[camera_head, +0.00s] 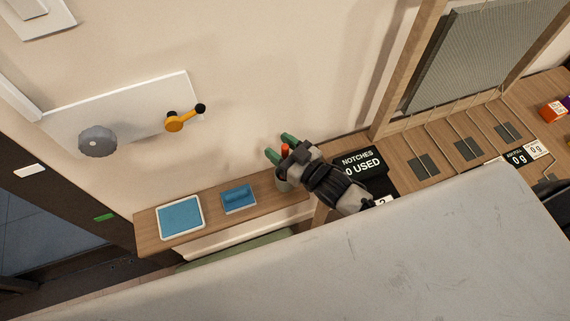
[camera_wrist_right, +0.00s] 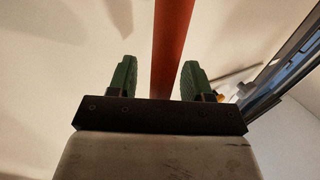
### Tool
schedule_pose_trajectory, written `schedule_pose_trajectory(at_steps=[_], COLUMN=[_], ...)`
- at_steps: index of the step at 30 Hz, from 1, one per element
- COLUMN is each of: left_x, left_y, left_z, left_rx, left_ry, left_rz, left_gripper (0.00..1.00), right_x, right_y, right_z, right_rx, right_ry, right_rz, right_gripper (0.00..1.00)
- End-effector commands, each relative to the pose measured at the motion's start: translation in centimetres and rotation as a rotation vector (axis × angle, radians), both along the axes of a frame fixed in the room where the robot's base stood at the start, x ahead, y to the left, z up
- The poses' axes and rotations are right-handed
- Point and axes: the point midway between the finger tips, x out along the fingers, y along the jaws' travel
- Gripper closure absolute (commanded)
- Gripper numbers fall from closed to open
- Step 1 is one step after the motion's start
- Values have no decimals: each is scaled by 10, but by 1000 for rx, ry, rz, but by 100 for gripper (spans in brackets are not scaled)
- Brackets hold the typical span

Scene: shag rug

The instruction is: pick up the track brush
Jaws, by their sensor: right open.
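A red rod (camera_wrist_right: 172,40), likely the track brush's handle, stands between the two fingers of my right gripper (camera_wrist_right: 158,78) in the right wrist view. In the head view its orange-red tip (camera_head: 285,149) shows by the green fingertips of my right gripper (camera_head: 281,147). The fingers are apart, and I see a gap on each side of the rod in the wrist view. The brush's lower end is hidden. My left gripper is not in view.
A blue tray (camera_head: 180,217) and a small blue dish (camera_head: 238,197) sit on the shelf. A wall panel (camera_head: 65,122) carries a grey knob and orange lever. A black "NOTCHES" sign (camera_head: 362,162) stands beside my right arm. A large pale surface (camera_head: 350,265) fills the foreground.

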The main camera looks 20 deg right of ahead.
Motion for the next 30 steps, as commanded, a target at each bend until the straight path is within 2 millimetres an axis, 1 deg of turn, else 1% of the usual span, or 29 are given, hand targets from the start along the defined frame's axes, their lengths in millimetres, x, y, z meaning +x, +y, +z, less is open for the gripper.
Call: schedule_pose_trajectory(at_steps=[4,8,15,18,26,28,30], left_x=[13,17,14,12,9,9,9], left_y=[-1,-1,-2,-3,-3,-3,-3], left_z=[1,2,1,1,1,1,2], left_rx=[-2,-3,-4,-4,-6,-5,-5], left_ry=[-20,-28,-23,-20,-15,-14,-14], left_rz=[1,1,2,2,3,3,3], left_gripper=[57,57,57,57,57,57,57], right_x=[3,3,3,3,3,3,3], right_y=[2,2,2,2,2,2,2], right_z=[-1,-1,-1,-1,2,7,17], right_rx=[-1,-1,0,0,-1,0,0], right_ry=[2,2,1,1,0,-1,-2], right_rz=[0,0,0,0,0,0,0], right_gripper=[50,50,87,100,100,100,100])
